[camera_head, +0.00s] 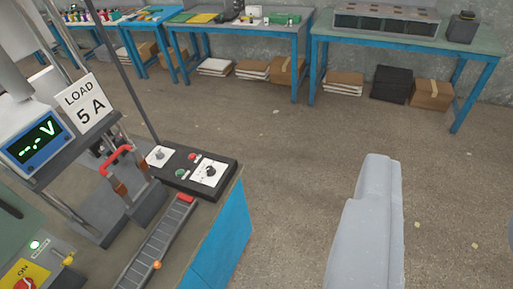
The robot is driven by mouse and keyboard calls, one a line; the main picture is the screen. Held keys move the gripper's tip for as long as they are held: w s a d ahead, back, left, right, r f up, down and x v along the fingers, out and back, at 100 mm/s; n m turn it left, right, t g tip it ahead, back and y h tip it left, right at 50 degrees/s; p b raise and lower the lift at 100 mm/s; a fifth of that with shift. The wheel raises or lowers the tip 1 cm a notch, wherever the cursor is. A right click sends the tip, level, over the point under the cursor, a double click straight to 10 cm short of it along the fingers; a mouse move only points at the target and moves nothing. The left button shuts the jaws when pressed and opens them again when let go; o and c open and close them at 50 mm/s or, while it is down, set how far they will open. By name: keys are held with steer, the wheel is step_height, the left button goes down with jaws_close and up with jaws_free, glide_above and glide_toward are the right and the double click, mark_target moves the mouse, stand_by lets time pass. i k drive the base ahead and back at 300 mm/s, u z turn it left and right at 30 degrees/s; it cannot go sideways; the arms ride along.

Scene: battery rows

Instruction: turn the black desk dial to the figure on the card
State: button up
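The black dial (210,172) sits on a white plate at the right end of a dark control box on the desk. The figures around it and its pointer are too small to read. The card (86,103) stands upright at the left and reads "LOAD 5 A". My gripper (376,165) shows as a pale grey shape at the lower right, over the floor. It is to the right of the desk and apart from the dial. Whether its fingers are open or shut cannot be made out.
The control box also carries a lighter knob (160,155), a green button (181,173) and a red button (193,156). A blue meter (38,142) shows "-.-V". A red-handled lever (116,160) stands left of the box. Open floor (290,180) lies between desk and back tables.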

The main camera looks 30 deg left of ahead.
mark_target(210, 171)
steer(key=z, duration=0.05)
steer(key=i, duration=1.25)
steer(key=u, duration=0.55)
steer(key=i, duration=0.65)
steer(key=u, duration=0.3)
